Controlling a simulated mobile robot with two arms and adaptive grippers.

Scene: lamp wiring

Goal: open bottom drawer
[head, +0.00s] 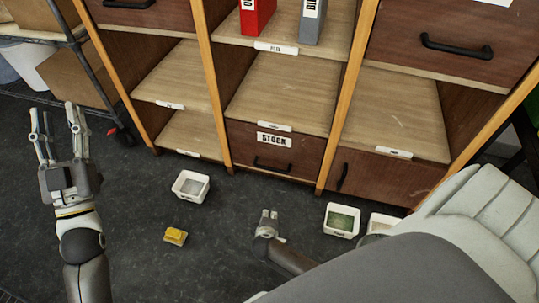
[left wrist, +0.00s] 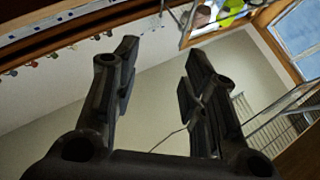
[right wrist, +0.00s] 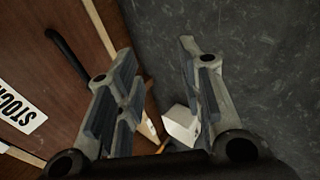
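The bottom drawer (head: 300,158) is a dark wood front with a STOCK label (head: 274,140) and a black bar handle (head: 272,166), low in the shelf's middle column. It looks closed. My right gripper (head: 268,215) is low over the floor, in front of the drawer and apart from it. In the right wrist view its fingers (right wrist: 160,80) are spread with nothing between them; the black handle (right wrist: 68,55) and the label show left of them. My left gripper (head: 57,115) is raised at the far left, away from the drawer. Its fingers (left wrist: 158,75) are open and empty.
A white bin (head: 191,187), a yellow object (head: 175,236) and a bin with green contents (head: 341,220) are on the dark floor. Another white bin (head: 381,223) is partly hidden by my arm. A door with an upright handle (head: 342,177) is right of the drawer. A wire rack (head: 85,60) stands left.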

